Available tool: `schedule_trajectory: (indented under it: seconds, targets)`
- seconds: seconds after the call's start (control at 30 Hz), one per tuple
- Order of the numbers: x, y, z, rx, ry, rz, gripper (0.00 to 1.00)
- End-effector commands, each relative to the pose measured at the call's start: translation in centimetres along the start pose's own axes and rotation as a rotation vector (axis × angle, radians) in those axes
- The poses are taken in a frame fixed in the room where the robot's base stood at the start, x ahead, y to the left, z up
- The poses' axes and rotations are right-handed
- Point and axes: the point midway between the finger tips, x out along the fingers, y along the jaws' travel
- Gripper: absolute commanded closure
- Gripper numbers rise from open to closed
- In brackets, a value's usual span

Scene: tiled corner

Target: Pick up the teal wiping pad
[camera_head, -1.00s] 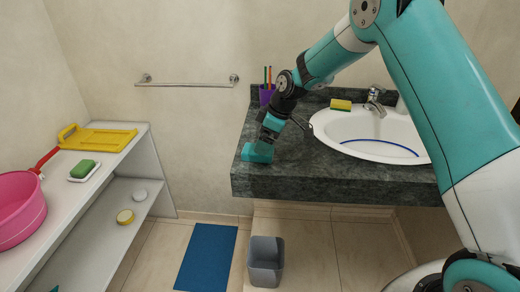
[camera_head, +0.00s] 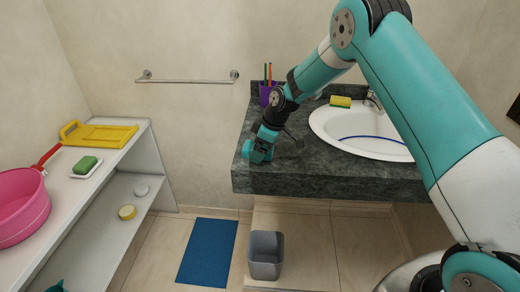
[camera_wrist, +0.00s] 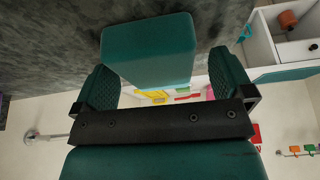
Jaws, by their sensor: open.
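The teal wiping pad (camera_wrist: 150,50) is a rounded block at the dark counter's front left corner. In the wrist view it lies ahead of and partly between my two teal fingers. My gripper (camera_wrist: 160,72) is open, one finger on each side of the pad. I cannot tell whether the fingers touch it. In the head view my gripper (camera_head: 262,146) is low over that corner, and the pad blends with the similarly coloured fingers.
A purple cup (camera_head: 266,95) stands behind my gripper; the white sink (camera_head: 335,125) and a yellow-green sponge (camera_head: 340,102) are to the right. A grey bin (camera_head: 265,256) and blue mat (camera_head: 207,252) lie below. A white shelf (camera_head: 75,215) stands left.

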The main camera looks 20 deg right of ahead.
Motion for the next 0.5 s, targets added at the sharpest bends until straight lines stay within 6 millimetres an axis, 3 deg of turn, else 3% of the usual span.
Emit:
schedule_trajectory:
  seconds: [0.4, 0.43, 0.5]
  targets:
    - [0.19, -0.01, 0.08, 0.000, 0.000, 0.000, 0.01]
    - [0.19, -0.01, 0.09, 0.000, 0.000, 0.000, 0.03]
    - [0.19, -0.01, 0.08, 0.000, 0.000, 0.000, 0.19]
